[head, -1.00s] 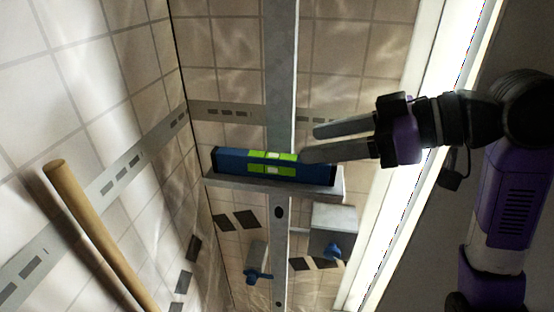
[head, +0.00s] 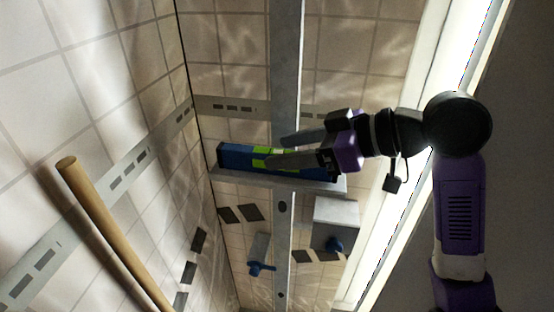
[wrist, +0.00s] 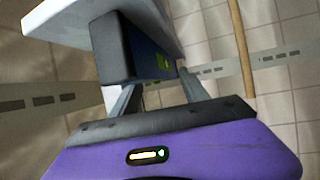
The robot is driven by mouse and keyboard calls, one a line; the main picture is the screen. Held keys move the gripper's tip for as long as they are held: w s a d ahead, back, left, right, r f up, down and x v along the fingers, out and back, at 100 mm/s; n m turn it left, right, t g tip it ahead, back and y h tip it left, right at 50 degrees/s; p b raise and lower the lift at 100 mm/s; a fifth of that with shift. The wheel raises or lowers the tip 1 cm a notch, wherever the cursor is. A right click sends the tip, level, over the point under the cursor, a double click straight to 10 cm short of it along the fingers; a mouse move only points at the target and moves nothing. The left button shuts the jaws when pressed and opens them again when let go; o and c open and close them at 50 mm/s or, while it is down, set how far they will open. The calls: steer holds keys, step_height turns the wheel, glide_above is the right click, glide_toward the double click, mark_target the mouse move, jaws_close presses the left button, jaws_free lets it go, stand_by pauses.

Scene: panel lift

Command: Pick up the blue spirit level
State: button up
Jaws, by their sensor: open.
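The blue spirit level (head: 236,157), with a bright green middle part, lies lengthwise on a narrow grey shelf (head: 240,180) in the head view. My gripper (head: 277,150) is open at the level's middle and right part; its near finger crosses in front of the green part and hides some of it. In the wrist view the level (wrist: 120,48) shows end-on with its dark end cap toward me. There the gripper (wrist: 160,88) has its fingers apart, and the level's far part lies between or just above them. I cannot tell whether the fingers touch it.
A grey upright rail (head: 286,60) passes behind the level. A wooden pole (head: 110,230) leans at the left. A grey box with a blue knob (head: 336,222) and a blue-handled valve (head: 260,267) sit below the shelf. A pale frame edge (head: 420,110) stands at the right.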

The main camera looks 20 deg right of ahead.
jaws_close()
steer(key=shift+r, duration=0.15)
